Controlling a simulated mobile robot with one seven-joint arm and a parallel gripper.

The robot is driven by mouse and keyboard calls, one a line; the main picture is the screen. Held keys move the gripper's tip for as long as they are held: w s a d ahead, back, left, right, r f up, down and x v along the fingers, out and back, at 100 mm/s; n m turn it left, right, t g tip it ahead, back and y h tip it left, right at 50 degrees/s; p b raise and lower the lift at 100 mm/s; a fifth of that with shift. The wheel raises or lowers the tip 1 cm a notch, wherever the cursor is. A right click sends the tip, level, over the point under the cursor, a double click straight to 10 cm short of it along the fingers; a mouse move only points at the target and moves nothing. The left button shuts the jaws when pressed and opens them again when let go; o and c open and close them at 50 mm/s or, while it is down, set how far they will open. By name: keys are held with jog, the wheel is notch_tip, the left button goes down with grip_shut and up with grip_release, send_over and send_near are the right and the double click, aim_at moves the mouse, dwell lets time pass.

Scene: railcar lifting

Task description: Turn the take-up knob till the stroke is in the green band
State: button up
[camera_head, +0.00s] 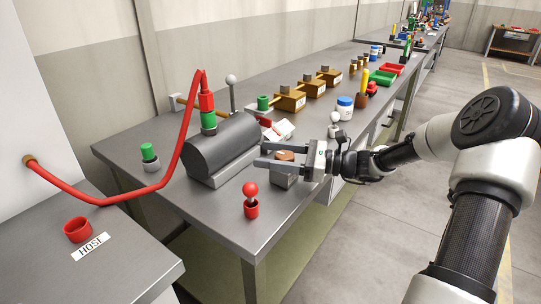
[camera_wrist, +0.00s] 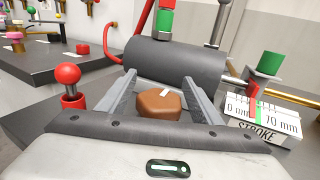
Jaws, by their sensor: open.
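The take-up knob (camera_wrist: 160,104) is brown and six-sided, with a white mark on its top. In the head view the knob (camera_head: 285,155) sits on a small grey block beside the grey cylinder (camera_head: 222,147). My gripper (camera_head: 259,155) is open, its fingers reaching left over the knob. In the wrist view my gripper (camera_wrist: 158,82) has one finger on each side of the knob, with gaps showing. The stroke scale (camera_wrist: 282,118) reads 0 mm to 70 mm.
A red ball-topped post (camera_head: 250,200) stands near the bench's front edge, close to my gripper. A red hose (camera_head: 165,182) runs from the left wall to the cylinder's top fitting. A white jar (camera_head: 345,107) and brass blocks (camera_head: 313,86) stand farther back.

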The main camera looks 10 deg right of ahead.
jog(key=shift+c, duration=0.3)
jog(key=c, duration=1)
jog(key=shift+r+m+t+p, duration=0.1)
jog(key=shift+m+t+p, duration=0.25)
jog(key=shift+m+t, duration=0.05)
